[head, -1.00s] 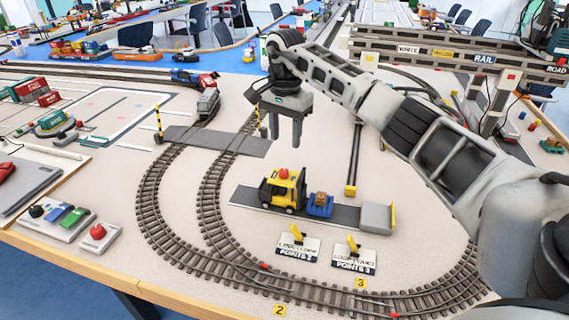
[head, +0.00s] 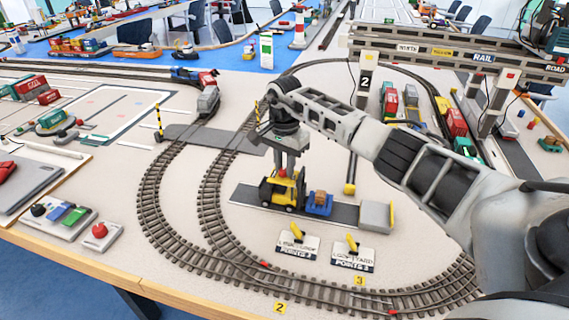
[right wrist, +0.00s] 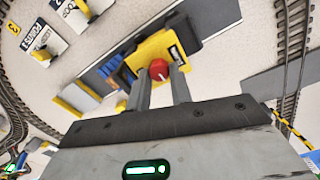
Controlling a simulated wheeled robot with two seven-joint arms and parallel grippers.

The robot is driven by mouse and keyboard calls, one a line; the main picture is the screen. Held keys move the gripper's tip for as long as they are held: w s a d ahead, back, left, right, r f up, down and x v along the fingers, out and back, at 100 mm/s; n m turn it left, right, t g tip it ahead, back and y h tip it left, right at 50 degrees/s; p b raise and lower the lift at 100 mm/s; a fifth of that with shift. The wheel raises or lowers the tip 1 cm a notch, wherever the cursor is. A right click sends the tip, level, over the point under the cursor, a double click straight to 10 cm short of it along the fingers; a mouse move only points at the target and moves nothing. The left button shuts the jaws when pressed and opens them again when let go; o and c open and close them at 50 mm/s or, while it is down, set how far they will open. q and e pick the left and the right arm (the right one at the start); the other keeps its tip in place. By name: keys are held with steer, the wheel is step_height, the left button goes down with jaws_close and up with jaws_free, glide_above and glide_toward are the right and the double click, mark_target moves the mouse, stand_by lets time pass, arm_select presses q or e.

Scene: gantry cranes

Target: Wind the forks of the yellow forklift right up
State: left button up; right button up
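The yellow forklift (head: 283,191) stands on a dark grey strip inside the track loop, with a red knob on its top. At its fork end, a blue pallet (head: 320,204) bears a small brown box; the forks themselves are hard to make out. My right gripper (head: 286,162) points down just above the forklift. In the right wrist view, its fingertips lie on either side of the red knob (right wrist: 160,70), with a gap between them. I cannot tell whether they touch it. My left gripper is out of view.
Two yellow point levers (head: 298,235) stand in front of the strip, with a grey end block (head: 377,215) at its right. Curved track (head: 213,200) runs around the left and front. A signal gantry (head: 470,54) rises at the back right.

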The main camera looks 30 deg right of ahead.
jaws_close()
steer(key=m, duration=0.4)
steer(key=shift+s+m, duration=0.1)
steer(key=shift+m, duration=0.2)
steer(key=m, duration=0.4)
steer(key=shift+m, duration=0.3)
steer(key=m+p, duration=0.1)
steer(key=m, duration=0.4)
steer(key=shift+s+r, duration=0.1)
steer(key=shift+a+m+p, duration=0.15)
steer(key=shift+m+p, duration=0.15)
steer(key=shift+m, duration=1.9)
